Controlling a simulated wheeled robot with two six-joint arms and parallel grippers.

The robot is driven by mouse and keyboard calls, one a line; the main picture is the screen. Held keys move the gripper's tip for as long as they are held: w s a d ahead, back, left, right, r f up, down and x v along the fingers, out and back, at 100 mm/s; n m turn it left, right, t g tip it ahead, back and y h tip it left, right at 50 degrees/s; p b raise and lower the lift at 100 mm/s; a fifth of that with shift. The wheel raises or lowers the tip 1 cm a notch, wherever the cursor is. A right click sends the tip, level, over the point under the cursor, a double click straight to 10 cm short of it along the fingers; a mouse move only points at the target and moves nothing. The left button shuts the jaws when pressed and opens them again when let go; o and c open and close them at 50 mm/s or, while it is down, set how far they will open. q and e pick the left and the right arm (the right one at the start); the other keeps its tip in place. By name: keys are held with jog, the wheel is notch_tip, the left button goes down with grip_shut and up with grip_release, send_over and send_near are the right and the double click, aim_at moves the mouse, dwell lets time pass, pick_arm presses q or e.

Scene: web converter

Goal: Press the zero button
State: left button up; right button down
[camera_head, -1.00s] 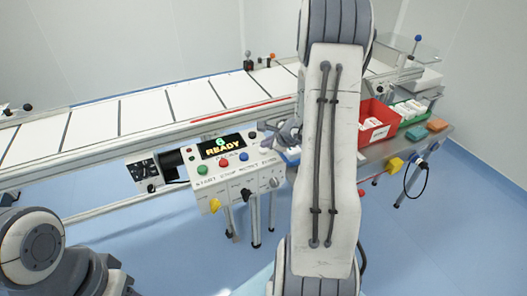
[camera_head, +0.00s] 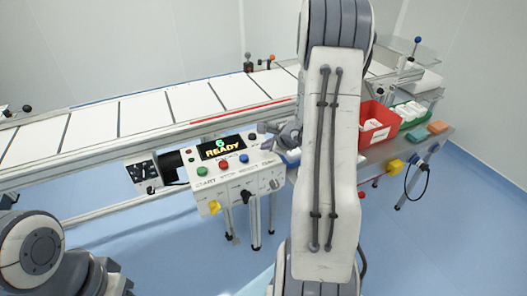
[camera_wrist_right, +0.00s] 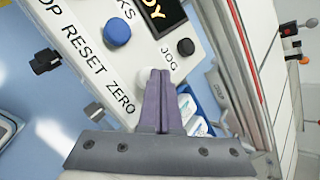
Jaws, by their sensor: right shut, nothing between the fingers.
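The control panel (camera_head: 232,180) stands in front of the conveyor and has a lit display reading READY (camera_head: 222,147). In the right wrist view, the ZERO label (camera_wrist_right: 121,98) is on the panel's white face. A whitish button (camera_wrist_right: 143,77) shows beside it, partly hidden behind my fingers. My right gripper (camera_wrist_right: 160,74) is shut and empty, its fingertips over the edge of that button. I cannot tell whether they touch it. My left gripper is not in view.
The blue RESET button (camera_wrist_right: 117,32) and black JOG button (camera_wrist_right: 186,46) are close by. Green (camera_head: 202,171) and red (camera_head: 223,166) buttons lie further left. Knobs stick out from the panel's front. A conveyor (camera_head: 150,112) runs behind. A red bin (camera_head: 377,124) stands right.

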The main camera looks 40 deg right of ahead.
aim_at(266, 152)
jog(key=shift+f+b, duration=0.35)
jog(key=shift+b, duration=0.1)
dwell(0.3)
dwell(0.3)
jog(key=shift+r+p, duration=0.6)
jog(key=shift+r, duration=0.4)
jog(key=shift+r+p, duration=1.75)
jog(key=shift+r, duration=0.85)
